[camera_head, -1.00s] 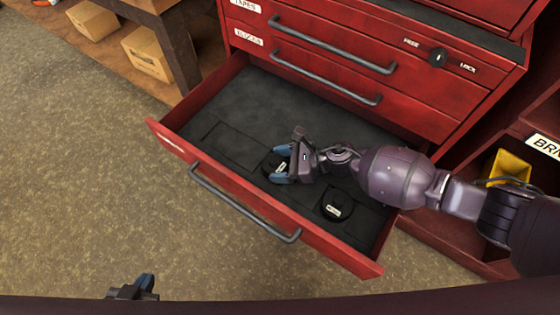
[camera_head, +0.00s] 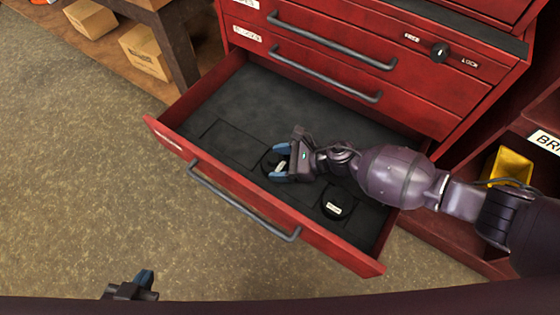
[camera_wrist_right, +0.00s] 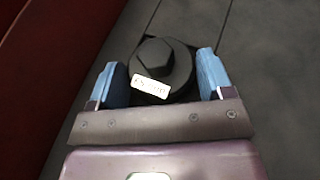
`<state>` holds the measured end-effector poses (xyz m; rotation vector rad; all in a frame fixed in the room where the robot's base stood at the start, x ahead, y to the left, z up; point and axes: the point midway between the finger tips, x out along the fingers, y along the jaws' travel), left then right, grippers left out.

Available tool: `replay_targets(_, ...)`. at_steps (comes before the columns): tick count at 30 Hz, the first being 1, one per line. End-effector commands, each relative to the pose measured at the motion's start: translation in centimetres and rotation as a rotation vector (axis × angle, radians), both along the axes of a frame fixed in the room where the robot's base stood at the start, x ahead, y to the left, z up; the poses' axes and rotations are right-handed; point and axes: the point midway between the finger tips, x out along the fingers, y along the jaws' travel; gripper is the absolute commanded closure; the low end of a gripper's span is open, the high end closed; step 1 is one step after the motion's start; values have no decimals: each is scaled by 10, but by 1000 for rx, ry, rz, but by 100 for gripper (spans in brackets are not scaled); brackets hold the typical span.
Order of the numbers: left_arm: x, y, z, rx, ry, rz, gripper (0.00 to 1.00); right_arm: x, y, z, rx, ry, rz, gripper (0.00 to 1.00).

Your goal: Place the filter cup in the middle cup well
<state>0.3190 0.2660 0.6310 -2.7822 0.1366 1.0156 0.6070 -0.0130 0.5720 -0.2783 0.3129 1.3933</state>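A black filter cup (camera_head: 275,163) with a hex top and a white label sits in the middle well of the open red drawer (camera_head: 215,164). It also shows in the right wrist view (camera_wrist_right: 165,62). My right gripper (camera_head: 283,163) is over it, with its blue fingers (camera_wrist_right: 160,78) apart on either side of the cup. A gap shows between the fingers and the cup. A second black labelled cup (camera_head: 337,202) sits in the well to the right. The left well (camera_head: 232,143) looks empty. My left gripper (camera_head: 138,284) is at the bottom left, away from the drawer.
The red cabinet (camera_head: 400,100) rises behind the drawer, with closed drawers and grey handles. The drawer's back part (camera_head: 270,98) is bare. A yellow bin (camera_head: 508,166) is on the right. Cardboard boxes (camera_head: 142,52) stand on a shelf at the upper left.

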Motion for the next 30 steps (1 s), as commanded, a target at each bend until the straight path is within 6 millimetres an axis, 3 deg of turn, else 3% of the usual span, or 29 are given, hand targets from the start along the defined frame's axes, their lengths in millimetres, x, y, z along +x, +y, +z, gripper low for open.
replay_targets(1, -2, 0, -4, 0, 8, 0, 100, -6, -1, -13, -11, 11, -2, 19)
replay_targets(4, -2, 0, -4, 0, 9, 0, 100, -7, -1, -15, -12, 13, -1, 4)
replay_targets(5, -3, 0, -4, 0, 10, 0, 100, -7, -2, -16, -13, 14, -1, 3)
replay_targets(13, -3, 0, -4, -1, 10, 0, 100, -10, -1, -18, -14, 18, 0, 3)
replay_targets(18, 3, 0, 7, -10, -11, 8, 100, -8, -2, -2, -14, 13, -1, 3)
replay_targets(30, -9, 5, 2, -24, 24, 36, 100, -15, -72, 32, -10, 8, -3, 3)
